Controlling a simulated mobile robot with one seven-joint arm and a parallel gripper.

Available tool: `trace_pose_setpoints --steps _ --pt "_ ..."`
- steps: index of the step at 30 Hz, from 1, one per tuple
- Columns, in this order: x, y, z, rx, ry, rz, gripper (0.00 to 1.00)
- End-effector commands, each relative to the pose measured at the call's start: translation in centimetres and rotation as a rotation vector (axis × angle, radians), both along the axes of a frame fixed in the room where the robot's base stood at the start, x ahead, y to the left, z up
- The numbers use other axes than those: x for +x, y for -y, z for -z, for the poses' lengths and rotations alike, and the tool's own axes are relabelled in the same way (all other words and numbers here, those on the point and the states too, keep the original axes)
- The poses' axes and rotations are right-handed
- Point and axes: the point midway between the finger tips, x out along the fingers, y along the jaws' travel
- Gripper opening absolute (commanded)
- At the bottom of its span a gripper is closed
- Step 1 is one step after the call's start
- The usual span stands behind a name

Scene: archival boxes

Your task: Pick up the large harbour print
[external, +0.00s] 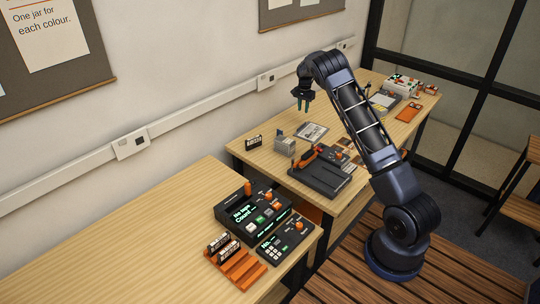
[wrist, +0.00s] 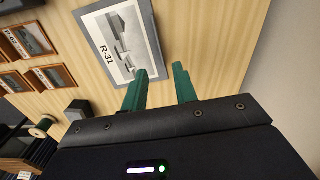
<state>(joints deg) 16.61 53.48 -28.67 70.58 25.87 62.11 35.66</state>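A large print (wrist: 103,24) with a grey border, a white sheet and the label R-31 lies flat on the wooden table in the wrist view. Its picture shows pale block shapes; I cannot make out a harbour. It also shows in the external view (external: 311,132), below and slightly right of my gripper. My gripper (external: 302,104) points down above the table. Its two green fingers are apart with nothing between them, as the wrist view (wrist: 162,80) also shows. One fingertip overlaps the print's near corner in that view, but the gripper appears well above it.
Smaller brown-framed prints (wrist: 52,76) lie left of the large one. A grey box (external: 285,144) and a dark device (external: 320,177) stand nearby. The wall is behind the table (external: 262,160). Bare wood lies right of the print in the wrist view.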

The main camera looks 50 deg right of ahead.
Motion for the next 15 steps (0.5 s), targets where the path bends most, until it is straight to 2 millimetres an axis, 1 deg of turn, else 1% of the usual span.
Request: trace_pose_setpoints --steps 9,15 --pt "-0.1 -0.1 4.3 0.001 -0.003 0.000 0.29" --pt "-0.1 -0.2 5.4 0.001 -0.001 -0.001 0.29"
